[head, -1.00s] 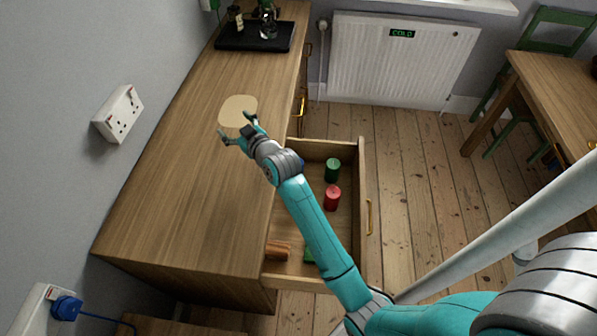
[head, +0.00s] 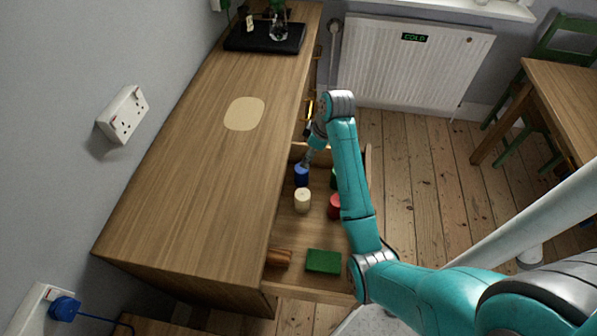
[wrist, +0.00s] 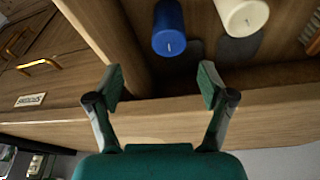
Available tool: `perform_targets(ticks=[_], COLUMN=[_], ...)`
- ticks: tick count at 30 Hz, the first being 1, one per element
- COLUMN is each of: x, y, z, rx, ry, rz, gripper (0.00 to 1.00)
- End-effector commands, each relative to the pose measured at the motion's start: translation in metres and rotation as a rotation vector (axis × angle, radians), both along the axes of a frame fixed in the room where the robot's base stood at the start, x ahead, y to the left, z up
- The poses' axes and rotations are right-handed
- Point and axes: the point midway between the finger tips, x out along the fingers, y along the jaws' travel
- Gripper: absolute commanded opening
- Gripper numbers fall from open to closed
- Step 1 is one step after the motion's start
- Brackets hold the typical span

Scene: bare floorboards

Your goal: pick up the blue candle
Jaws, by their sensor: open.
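The blue candle (head: 301,175) stands in the open drawer (head: 310,291), near its back left in the head view. In the wrist view the blue candle (wrist: 168,28) is at the top centre, beyond the fingertips. My gripper (wrist: 160,84) is open and empty, its two fingers spread in front of the drawer's wooden wall. In the head view my gripper (head: 308,157) is partly hidden by my own arm, just behind the blue candle.
A cream candle (head: 303,200) stands close to the blue one. A red candle (head: 334,206) and a green candle (head: 334,178) are partly behind my arm. A green block (head: 323,261) and a brown object (head: 278,258) lie at the drawer's front. The counter (head: 200,170) is mostly clear.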

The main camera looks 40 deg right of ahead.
Motion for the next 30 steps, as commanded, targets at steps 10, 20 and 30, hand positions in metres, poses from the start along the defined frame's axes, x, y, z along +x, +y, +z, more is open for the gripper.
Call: perform_targets(ticks=[10,20,30], x=[-0.002,0.006,0.019], y=[0.011,0.015,0.022], z=[-0.038,-0.062,-0.102], rx=[0.021,0.019,0.018], ry=[0.03,0.026,0.026], rz=[0.012,0.011,0.01], gripper=[0.81,0.81,0.81])
